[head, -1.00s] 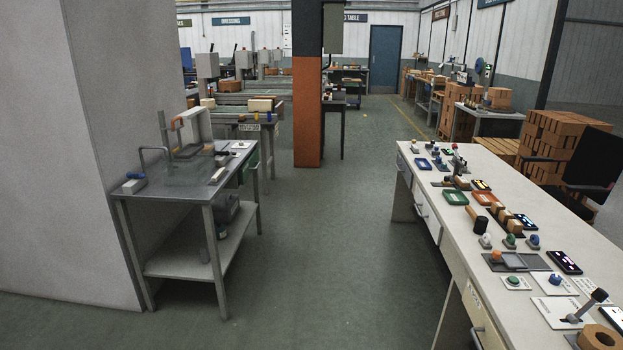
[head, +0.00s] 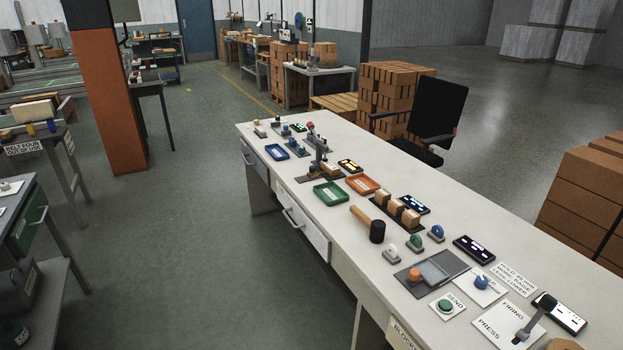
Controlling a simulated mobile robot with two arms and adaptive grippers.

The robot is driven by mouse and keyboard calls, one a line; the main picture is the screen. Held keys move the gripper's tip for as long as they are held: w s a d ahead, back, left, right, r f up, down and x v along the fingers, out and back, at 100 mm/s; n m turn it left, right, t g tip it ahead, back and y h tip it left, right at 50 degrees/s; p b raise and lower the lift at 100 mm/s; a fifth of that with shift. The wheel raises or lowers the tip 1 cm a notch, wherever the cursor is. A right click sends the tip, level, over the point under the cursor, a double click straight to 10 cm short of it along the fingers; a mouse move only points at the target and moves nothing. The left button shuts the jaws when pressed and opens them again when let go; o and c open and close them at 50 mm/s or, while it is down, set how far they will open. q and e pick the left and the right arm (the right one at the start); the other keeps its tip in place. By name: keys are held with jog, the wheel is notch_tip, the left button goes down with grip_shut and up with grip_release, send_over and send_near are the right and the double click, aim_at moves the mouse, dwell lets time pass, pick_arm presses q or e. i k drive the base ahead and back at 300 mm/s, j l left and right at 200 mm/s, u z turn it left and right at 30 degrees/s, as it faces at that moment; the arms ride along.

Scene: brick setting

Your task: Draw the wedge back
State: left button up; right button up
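No part on the long white bench (head: 300,235) can be clearly told as the wedge. A grey plate (head: 445,262) with an orange knob (head: 414,274) lies on the near part of the bench. Farther along stands a small upright device (head: 318,150) with a brownish block at its foot. Between them, several tan blocks (head: 395,207) sit in a row on a dark strip, beside a mallet (head: 376,230) with a black head. Neither of my grippers is in view.
A green tray (head: 331,193), an orange tray (head: 363,183) and a blue tray (head: 277,152) lie on the bench. A lever (head: 530,320) and a green SEND button (head: 445,306) are near. A black chair (head: 437,115) stands behind. The floor left of the bench is clear.

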aim_at(313, 174)
jog(key=i+j+z, duration=0.1)
jog(key=i+j, duration=0.5)
jog(key=i+j+z, duration=0.15)
jog(key=i+j, duration=0.45)
jog(key=j, duration=0.15)
